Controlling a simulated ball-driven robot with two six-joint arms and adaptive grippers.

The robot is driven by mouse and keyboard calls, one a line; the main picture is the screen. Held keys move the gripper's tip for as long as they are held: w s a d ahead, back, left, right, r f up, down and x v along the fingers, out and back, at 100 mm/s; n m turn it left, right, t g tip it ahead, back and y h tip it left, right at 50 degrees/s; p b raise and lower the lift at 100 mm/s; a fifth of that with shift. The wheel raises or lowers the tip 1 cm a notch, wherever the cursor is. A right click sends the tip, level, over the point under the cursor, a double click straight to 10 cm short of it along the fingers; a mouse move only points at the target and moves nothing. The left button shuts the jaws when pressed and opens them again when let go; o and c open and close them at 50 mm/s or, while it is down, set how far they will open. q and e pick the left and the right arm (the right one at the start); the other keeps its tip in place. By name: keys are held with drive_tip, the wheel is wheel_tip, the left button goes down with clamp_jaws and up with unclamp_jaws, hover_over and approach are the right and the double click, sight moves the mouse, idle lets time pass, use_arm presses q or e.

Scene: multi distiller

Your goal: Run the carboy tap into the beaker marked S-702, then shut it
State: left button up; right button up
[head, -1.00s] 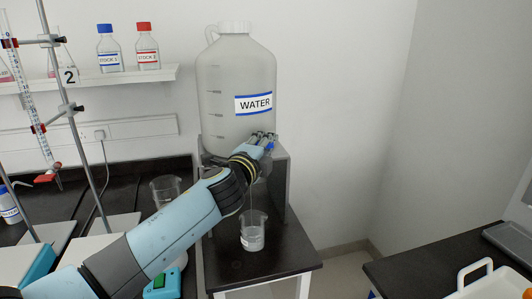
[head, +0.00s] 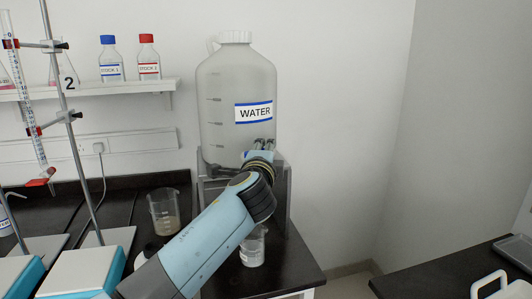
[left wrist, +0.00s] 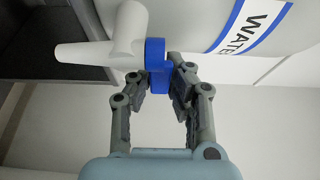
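The carboy (head: 238,90), labelled WATER, stands on a grey stand. In the left wrist view its tap shows a white spout (left wrist: 90,52) and a blue handle (left wrist: 156,62) pointing toward my gripper. My left gripper (left wrist: 158,85) is at the tap, its fingers apart on either side of the blue handle; a small gap shows on one side. In the head view the left gripper (head: 262,146) hides the tap. A beaker (head: 253,248) with clear liquid stands below, partly behind my arm; its marking is too small to read. My right gripper is not in view.
Another beaker (head: 165,212) with tinted contents stands on the dark bench to the left. A burette (head: 28,105) on a stand is at far left. A shelf (head: 90,88) holds bottles.

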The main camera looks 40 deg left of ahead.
use_arm(q)
drive_tip(key=o, duration=0.6)
drive_tip(key=shift+f, duration=0.1)
drive_tip(key=shift+c, duration=0.2)
drive_tip(key=shift+s, duration=0.1)
drive_tip(key=v, duration=1.2)
drive_tip(key=shift+f, duration=0.1)
